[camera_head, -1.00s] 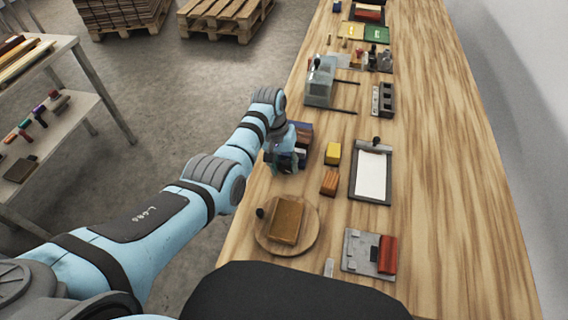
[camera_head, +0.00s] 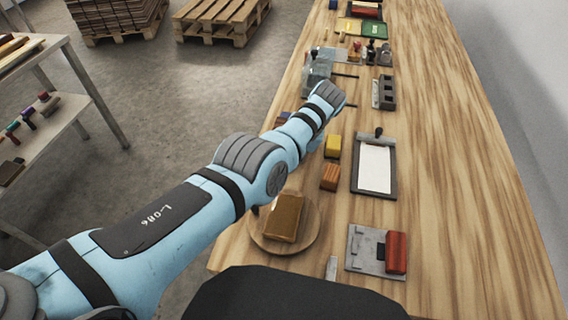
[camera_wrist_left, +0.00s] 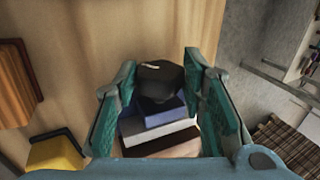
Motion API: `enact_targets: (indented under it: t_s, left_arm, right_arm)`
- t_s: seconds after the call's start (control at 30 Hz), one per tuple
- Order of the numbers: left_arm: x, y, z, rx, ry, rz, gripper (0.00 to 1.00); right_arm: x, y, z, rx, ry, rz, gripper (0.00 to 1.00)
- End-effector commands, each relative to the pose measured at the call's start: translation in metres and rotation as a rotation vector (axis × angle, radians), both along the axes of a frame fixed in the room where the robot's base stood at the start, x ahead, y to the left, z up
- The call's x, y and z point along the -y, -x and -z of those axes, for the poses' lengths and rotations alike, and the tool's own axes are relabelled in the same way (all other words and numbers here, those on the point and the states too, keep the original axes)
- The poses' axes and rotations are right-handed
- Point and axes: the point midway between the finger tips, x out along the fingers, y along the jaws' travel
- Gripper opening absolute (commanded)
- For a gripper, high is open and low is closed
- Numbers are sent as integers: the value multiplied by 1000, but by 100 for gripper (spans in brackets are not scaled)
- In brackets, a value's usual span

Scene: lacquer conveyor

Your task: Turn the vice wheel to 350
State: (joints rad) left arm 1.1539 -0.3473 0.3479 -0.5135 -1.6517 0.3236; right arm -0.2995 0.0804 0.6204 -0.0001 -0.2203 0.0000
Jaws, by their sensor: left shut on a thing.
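In the left wrist view, my left gripper (camera_wrist_left: 160,66) has its two teal fingers on either side of a dark knob-like wheel (camera_wrist_left: 158,84) with a small pale mark on top. Blue, white and brown layers (camera_wrist_left: 158,132) show between the fingers, below the wheel in the picture. My right gripper is not in view.
On the wooden bench (camera_head: 450,150), a yellow block (camera_head: 333,146), an orange-brown block (camera_head: 330,177) and a clipboard (camera_head: 375,194) lie right of my arm. A round board with a brown block (camera_head: 285,217) is nearer. A grey device (camera_head: 318,66) stands beyond. The bench's right side is clear.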

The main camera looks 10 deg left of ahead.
Motion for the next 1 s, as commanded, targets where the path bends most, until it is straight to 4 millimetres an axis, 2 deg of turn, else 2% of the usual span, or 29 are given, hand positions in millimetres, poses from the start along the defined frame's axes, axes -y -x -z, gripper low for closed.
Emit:
enact_targets:
  t_s: [0.4, 0.43, 0.53, 0.83, 1.0]
  left_arm:
    - [0, -1, -2, 5, -8, 1, 9]
    - [0, -1, -2, 5, -8, 1, 42]
    - [0, -1, -1, 3, -8, 0, 57]
    - [1, 0, -2, 0, -7, 0, 57]
    - [11, -1, -24, 4, -6, 2, 57]
  right_arm:
    - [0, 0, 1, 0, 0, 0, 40]
    - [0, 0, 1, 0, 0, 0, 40]
    - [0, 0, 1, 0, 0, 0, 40]
    - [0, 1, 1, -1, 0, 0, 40]
    - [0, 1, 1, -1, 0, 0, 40]
